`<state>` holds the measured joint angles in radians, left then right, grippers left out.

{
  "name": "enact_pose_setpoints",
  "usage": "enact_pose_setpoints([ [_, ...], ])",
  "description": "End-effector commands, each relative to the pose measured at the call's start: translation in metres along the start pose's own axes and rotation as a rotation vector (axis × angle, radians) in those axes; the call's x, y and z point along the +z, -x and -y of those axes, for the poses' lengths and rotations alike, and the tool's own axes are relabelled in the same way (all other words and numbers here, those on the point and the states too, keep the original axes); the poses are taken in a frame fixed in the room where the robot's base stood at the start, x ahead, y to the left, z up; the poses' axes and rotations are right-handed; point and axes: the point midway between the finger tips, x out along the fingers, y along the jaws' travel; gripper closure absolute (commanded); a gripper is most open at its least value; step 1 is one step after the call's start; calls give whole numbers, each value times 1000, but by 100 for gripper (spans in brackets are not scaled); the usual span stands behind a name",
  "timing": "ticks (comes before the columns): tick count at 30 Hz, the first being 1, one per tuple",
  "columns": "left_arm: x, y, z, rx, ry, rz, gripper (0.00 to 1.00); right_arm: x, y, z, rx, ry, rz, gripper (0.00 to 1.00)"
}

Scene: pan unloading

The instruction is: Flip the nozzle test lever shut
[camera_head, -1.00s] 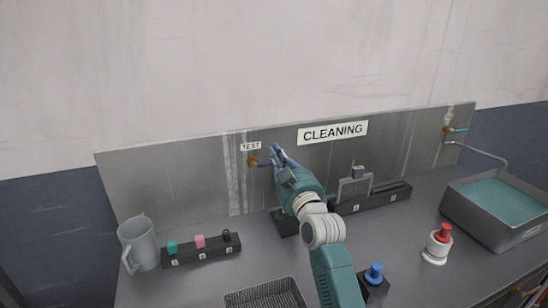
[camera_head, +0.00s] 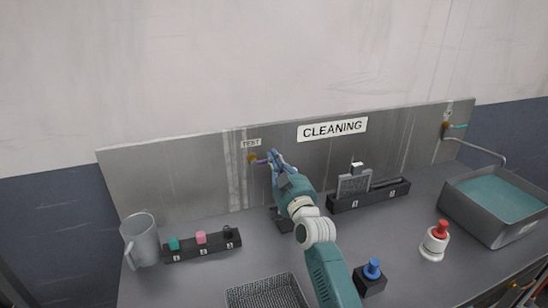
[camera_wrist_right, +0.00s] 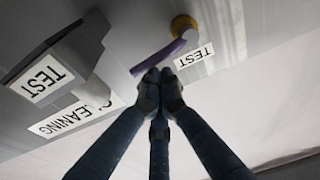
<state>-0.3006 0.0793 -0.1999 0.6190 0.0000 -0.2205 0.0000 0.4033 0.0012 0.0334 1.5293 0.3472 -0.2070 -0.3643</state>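The nozzle test lever is a short purple bar on a brass-coloured fitting (camera_head: 252,158) on the grey back panel, under a small TEST label. In the right wrist view the purple lever (camera_wrist_right: 160,55) sticks out sideways from its round brass base (camera_wrist_right: 184,27). My right gripper (camera_head: 273,155) is at the lever's free end, to the right of the fitting. In the wrist view its dark fingertips (camera_wrist_right: 160,82) are together, right beside the lever; I cannot tell whether they touch it. Nothing shows between them. My left gripper is not in view.
A grey block with a TEST label (camera_wrist_right: 41,78) is near the gripper. A CLEANING sign (camera_head: 333,129) is on the panel. A grey jug (camera_head: 141,240), a black rack (camera_head: 202,246), a mesh basket (camera_head: 266,292) and a water-filled sink (camera_head: 466,210) stand around the worktop.

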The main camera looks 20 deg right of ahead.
Motion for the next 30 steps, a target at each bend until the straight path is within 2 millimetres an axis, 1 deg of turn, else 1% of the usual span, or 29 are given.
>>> enact_pose_setpoints([
  [1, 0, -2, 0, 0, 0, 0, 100, 8, 2, 0, 6, -37, 4, 100],
  [2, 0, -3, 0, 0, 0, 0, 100, 9, 2, 0, 8, -53, 4, 100],
  [12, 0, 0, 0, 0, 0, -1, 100, 8, 2, -1, 8, -57, 7, 100],
  [14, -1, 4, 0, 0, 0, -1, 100, 3, 0, -1, 8, -57, 7, 100],
  [16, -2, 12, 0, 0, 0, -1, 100, -7, -4, -2, 9, -57, 4, 100],
  [21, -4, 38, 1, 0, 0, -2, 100, -42, -17, -7, 10, -57, -3, 100],
  [22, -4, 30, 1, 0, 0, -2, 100, -31, -9, -7, 10, -58, 1, 100],
  [23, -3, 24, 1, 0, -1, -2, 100, -26, 0, -6, 10, -59, 1, 100],
  [30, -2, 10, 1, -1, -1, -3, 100, -28, 51, -7, 11, -57, -2, 100],
])
